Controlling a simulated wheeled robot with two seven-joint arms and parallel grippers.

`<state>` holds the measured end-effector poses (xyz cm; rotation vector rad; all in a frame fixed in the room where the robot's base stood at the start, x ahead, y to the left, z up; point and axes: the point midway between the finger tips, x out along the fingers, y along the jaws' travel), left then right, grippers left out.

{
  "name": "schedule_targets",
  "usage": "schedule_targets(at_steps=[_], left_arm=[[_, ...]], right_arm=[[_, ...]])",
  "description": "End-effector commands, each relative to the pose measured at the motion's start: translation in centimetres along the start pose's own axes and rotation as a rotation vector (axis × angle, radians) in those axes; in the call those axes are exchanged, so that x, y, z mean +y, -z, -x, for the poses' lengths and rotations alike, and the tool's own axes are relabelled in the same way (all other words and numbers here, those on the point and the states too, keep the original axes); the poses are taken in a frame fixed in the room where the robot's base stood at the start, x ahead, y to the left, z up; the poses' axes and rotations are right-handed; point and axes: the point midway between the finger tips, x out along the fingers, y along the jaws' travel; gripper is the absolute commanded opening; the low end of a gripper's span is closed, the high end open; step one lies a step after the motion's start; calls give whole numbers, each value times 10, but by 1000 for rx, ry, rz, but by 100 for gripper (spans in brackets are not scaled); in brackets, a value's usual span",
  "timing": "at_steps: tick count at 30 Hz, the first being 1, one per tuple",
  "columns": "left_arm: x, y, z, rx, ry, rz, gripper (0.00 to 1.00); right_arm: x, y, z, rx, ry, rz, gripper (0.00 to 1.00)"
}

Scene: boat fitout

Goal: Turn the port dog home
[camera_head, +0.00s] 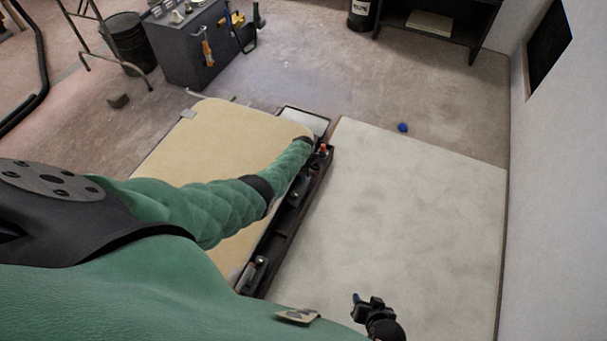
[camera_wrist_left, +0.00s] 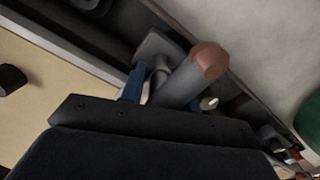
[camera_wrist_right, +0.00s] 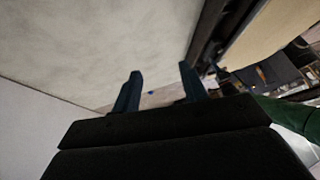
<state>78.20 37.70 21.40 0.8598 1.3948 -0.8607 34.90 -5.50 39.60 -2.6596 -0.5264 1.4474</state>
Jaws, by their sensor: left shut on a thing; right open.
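A dog handle (camera_wrist_left: 190,82), a grey round bar with a copper-brown end, stands out from a grey fitting in the dark channel in the left wrist view. My left gripper (camera_wrist_left: 160,90) is shut on it; one blue fingertip shows beside the bar and the other is mostly hidden. In the head view my green left forearm reaches to the far end of the channel and hides most of that gripper. Another grey handle-like fitting (camera_head: 255,272) lies at the near end of the channel. My right gripper (camera_wrist_right: 158,90) is open and empty above the pale panel.
The dark channel (camera_head: 290,222) runs between a tan panel (camera_head: 215,125) on the left and a pale panel (camera_head: 410,210) on the right. A blue object (camera_head: 403,127) lies on the floor beyond. A grey cabinet (camera_head: 190,55) stands at the back left; a white wall (camera_head: 560,150) bounds the right.

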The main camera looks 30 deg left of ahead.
Motion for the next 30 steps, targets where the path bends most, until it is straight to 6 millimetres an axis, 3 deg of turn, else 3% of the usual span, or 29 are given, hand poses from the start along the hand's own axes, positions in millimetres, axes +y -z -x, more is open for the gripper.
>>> schedule_targets(at_steps=[15, 18, 30], left_arm=[[0, 1, 8, 0, 0, 0, 37], [0, 1, 16, 0, 0, 0, 37], [0, 2, 60, 0, 0, 2, 37]], right_arm=[[-1, 2, 5, -15, -1, -1, 43], [-3, 23, 25, -20, 1, 3, 43], [-18, 59, 85, -89, 12, 9, 43]])
